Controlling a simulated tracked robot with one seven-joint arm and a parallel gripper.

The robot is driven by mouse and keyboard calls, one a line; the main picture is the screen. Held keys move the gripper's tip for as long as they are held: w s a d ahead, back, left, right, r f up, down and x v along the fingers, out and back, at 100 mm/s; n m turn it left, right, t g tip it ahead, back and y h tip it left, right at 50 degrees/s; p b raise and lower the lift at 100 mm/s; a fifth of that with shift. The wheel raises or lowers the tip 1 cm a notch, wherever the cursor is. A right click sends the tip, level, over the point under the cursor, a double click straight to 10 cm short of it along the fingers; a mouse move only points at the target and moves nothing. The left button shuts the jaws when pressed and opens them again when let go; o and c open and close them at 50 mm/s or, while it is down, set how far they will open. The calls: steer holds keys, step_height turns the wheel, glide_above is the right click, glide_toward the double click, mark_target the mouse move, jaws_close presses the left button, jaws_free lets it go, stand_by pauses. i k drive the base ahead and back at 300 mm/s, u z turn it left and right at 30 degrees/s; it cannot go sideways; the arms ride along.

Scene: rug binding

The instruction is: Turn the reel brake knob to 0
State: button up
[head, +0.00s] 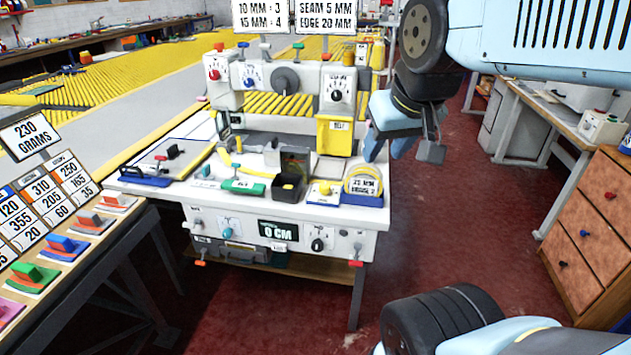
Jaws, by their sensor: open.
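A white binding machine (257,107) stands on a white bench and carries several dial knobs. On its upper front are a red knob (214,74), a blue knob (250,79) and, at right, a black knob (337,96) on a white dial. On the bench's front panel are a black knob (317,244) right of the "0 CM" display and a teal knob (227,232). The labels are too small to tell which is the reel brake knob, or its setting. My gripper (402,148) is open and empty, right of the machine, apart from every knob.
Black bins, a green tool and a yellow tape reel (363,183) crowd the bench top (220,196). A table with weighing blocks (93,220) stands at left, a wooden drawer cabinet (585,235) at right. Red floor (445,215) is clear between bench and cabinet.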

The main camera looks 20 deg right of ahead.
mark_target(325, 187)
steer(key=u, duration=0.05)
steer(key=i, duration=0.9)
steer(key=z, duration=0.1)
steer(key=k, duration=1.25)
steer(key=z, duration=0.75)
steer(key=i, duration=0.95)
